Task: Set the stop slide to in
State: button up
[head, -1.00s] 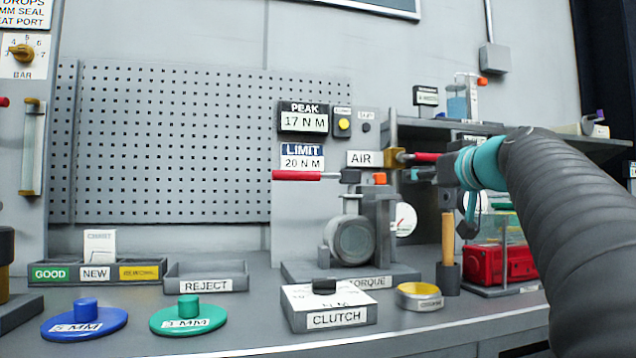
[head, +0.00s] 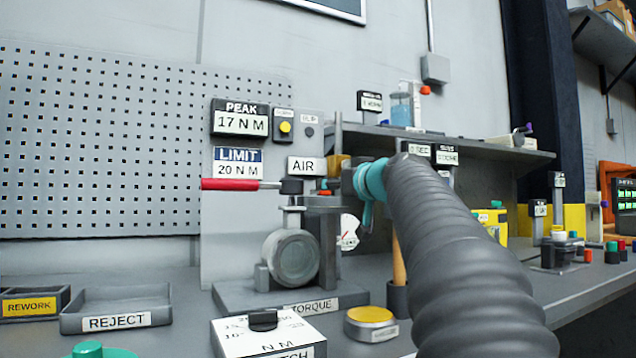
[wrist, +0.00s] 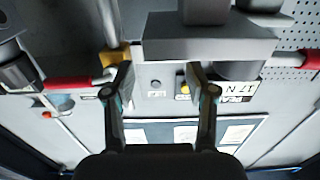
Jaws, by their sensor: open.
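I cannot make out a label naming the stop slide in either view. The torque stand (head: 292,258) is in the middle of the head view, with a red-handled lever (head: 232,184) at its top. My gripper (wrist: 160,92) is open and empty in the wrist view, its two fingers apart. Between and beyond the fingers are a yellow button (wrist: 185,88) and a small dark button (wrist: 155,84) on the grey panel. A grey block (wrist: 205,45) sits above the fingertips in that picture. In the head view my teal wrist hides much of the gripper, beside the AIR label (head: 307,166).
The clutch box (head: 268,335) and a round yellow-topped tin (head: 371,323) stand on the bench in front. The reject tray (head: 117,307) is at the left. A raised shelf (head: 470,147) runs behind my arm. More fixtures stand on the bench at the right.

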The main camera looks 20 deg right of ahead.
jog(key=w+p, duration=0.1)
jog(key=w, duration=0.5)
jog(key=shift+a, duration=0.15)
grip_shut()
